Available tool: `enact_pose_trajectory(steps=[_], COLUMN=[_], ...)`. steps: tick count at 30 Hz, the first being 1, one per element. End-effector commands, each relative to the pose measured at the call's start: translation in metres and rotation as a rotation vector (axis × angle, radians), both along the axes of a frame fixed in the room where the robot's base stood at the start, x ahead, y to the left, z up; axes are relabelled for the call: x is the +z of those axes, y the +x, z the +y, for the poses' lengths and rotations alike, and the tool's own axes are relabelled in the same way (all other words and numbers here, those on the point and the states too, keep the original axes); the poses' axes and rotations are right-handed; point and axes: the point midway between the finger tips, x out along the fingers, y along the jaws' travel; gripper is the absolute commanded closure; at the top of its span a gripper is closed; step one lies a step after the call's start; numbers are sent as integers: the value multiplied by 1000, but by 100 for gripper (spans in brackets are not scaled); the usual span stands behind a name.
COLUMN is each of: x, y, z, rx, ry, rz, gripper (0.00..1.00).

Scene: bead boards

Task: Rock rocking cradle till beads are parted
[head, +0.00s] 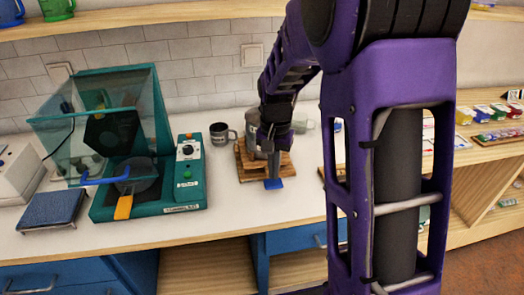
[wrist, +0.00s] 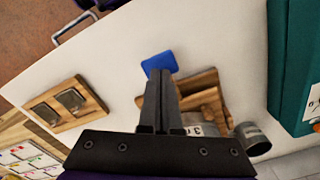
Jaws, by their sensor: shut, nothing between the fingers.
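The wooden rocking cradle (head: 243,165) stands on the white counter, partly hidden behind my arm. It also shows in the wrist view (wrist: 207,82), partly covered by my gripper. A blue tab (head: 274,184) sticks out at its front, and it shows in the wrist view (wrist: 158,64) just past my fingertips. My gripper (head: 274,174) is shut and empty, pointing down at the cradle's front edge beside the tab. In the wrist view its fingertips (wrist: 161,76) overlap the tab's near edge; I cannot tell whether they touch. I cannot make out any beads.
A grey mug (head: 221,135) stands behind the cradle to the left. A teal machine (head: 150,205) with a clear hood fills the counter's left. In the wrist view a wooden board (wrist: 88,94) with two dark squares lies left of the cradle. Counter in front is clear.

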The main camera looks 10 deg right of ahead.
Motion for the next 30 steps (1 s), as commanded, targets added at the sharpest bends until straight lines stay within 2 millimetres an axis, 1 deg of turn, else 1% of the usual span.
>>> enact_pose_trajectory(steps=[18,23,30], x=[-45,-38,-20], y=[-1,0,0], z=[0,0,0], rx=[0,0,0], ry=[0,0,0], rz=[2,1,0], gripper=[100,100,100])
